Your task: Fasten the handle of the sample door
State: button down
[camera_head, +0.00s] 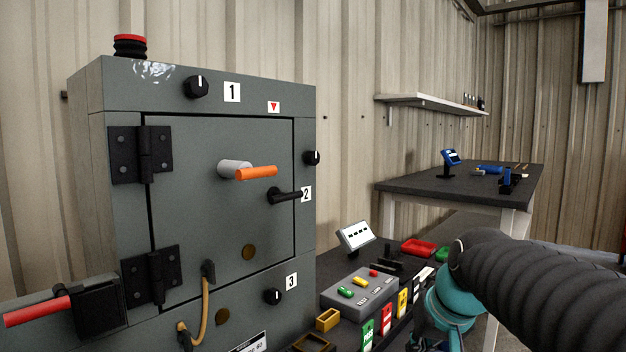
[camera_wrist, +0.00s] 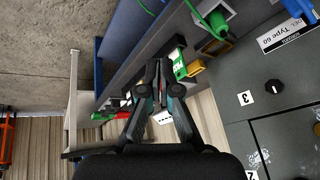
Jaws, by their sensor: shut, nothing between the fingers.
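The grey cabinet's door (camera_head: 200,220) sits flush in its frame, with two black hinges at its left. An orange handle (camera_head: 256,172) on a grey hub sticks out of the door's upper right and points right. A small black lever (camera_head: 288,195) lies roughly level at the door's right edge, beside label 2; I cannot tell which handle is the latch. My gripper (camera_wrist: 161,66) is shut and empty in the wrist view, over the bench beside the cabinet. In the head view my arm is at the lower right, well apart from the door.
A grey box with coloured buttons (camera_head: 360,290) and several coloured blocks crowd the bench right of the cabinet. A red lever (camera_head: 38,311) juts out at lower left. The space before the door is clear.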

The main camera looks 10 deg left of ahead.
jog(key=w+a+r+n+t+y, duration=0.1)
jog(key=w+a+r+n+y, duration=0.1)
jog(key=w+a+r, duration=0.45)
jog(key=w+a+r+n+y, duration=0.15)
jog(key=w+r, duration=0.25)
jog(key=r, duration=0.6)
jog(key=w+a+r+n+t+y, duration=0.1)
jog(key=w+a+r+n+y, duration=0.3)
jog(key=r, duration=0.4)
notch_tip(320, 180, up, 8)
jog(key=s+a+n+y, duration=0.1)
jog(key=s+a+n, duration=0.1)
jog(key=s+n, duration=0.1)
jog(key=shift+a+p, duration=0.25)
jog(key=shift+p, duration=0.05)
jog(key=shift+w+f+n, duration=0.1)
jog(key=shift+f+n, duration=0.05)
jog(key=shift+n, duration=0.1)
jog(key=x, duration=1)
jog(key=f, duration=0.2)
jog(key=f+b, duration=0.1)
jog(key=shift+s+d+f, duration=0.1)
jog(key=shift+s+d, duration=0.15)
jog(key=shift+s, duration=0.05)
jog(key=shift+f, duration=0.4)
